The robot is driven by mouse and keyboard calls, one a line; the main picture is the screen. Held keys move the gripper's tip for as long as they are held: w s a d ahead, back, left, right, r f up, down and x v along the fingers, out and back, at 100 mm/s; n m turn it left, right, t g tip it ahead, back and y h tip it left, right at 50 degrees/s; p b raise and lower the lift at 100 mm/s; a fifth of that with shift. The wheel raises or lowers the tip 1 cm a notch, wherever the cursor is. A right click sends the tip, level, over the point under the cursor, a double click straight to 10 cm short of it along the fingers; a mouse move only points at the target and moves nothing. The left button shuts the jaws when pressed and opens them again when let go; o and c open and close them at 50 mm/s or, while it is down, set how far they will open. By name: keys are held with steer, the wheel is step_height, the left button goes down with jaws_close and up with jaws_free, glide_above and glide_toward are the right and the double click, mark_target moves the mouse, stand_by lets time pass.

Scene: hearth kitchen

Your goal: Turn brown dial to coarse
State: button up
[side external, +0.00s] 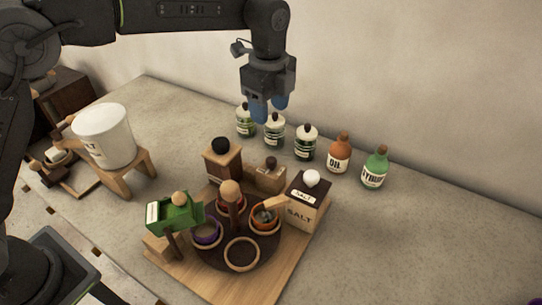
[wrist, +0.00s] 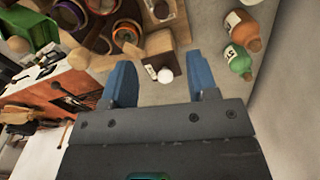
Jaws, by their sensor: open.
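A small light-wood box (side external: 265,180) with a dark brown knob (side external: 271,163) on top stands behind the round tray in the side view; a small label on it is too small to read. This knob looks like the brown dial, but its setting cannot be told. My gripper (side external: 269,108) hangs open and empty, well above the counter, near the row of jars. In the wrist view its blue fingers (wrist: 160,60) are apart, with the salt box's white knob (wrist: 164,75) showing between them.
The salt box (side external: 303,205) stands right of the dial box. Several jars, an orange oil bottle (side external: 339,155) and a green bottle (side external: 375,168) line the back. A dark round tray (side external: 213,258) with bowls and a green scoop-like box (side external: 174,212) are in front.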

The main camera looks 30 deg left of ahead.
mark_target(271, 159)
step_height(271, 159, down, 14)
steer(key=shift+w+d+f, duration=0.1)
steer(key=shift+d+f, duration=0.05)
stand_by(0.4)
steer(key=shift+c, duration=0.4)
steer(key=c, duration=0.9)
steer(key=shift+o, duration=0.2)
